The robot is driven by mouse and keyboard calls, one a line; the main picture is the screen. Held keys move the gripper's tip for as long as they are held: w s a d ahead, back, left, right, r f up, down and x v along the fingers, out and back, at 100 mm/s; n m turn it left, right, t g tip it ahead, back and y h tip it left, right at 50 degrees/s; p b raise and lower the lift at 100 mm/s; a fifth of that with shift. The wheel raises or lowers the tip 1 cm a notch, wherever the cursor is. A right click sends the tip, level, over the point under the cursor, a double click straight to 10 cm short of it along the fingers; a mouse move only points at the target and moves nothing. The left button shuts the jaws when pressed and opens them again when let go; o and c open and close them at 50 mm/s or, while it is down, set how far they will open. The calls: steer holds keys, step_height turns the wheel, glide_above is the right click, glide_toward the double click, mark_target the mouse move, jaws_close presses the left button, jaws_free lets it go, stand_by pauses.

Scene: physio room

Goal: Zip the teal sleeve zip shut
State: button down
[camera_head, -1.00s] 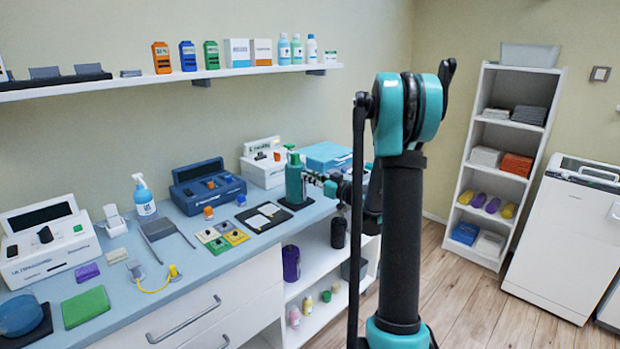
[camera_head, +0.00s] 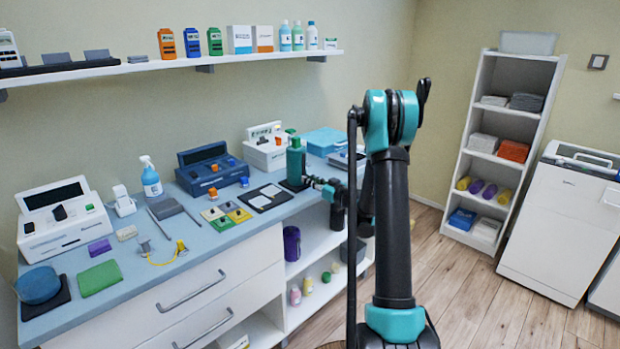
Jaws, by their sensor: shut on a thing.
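The teal sleeve (camera_head: 295,161) stands upright on a dark base on the counter, near its far end. My gripper (camera_head: 310,181) reaches in from the right and is at the sleeve's lower right side. It is shut on the zip's small pull, which is too small and too covered by the fingers to make out. The zip's track cannot be made out at this distance.
A white device (camera_head: 265,150) and a blue box (camera_head: 326,139) stand behind the sleeve. A dark-framed white pad (camera_head: 266,196) lies to its left. The counter's front edge (camera_head: 240,232) is close below. Open shelves (camera_head: 318,250) lie under it.

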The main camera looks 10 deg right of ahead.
steer(key=shift+f, duration=0.15)
steer(key=c, duration=1.5)
jaws_free()
steer(key=shift+c, duration=0.2)
steer(key=shift+s+d, duration=0.1)
steer(key=v, duration=1.1)
steer(key=shift+s+d, duration=0.2)
steer(key=shift+s, duration=0.1)
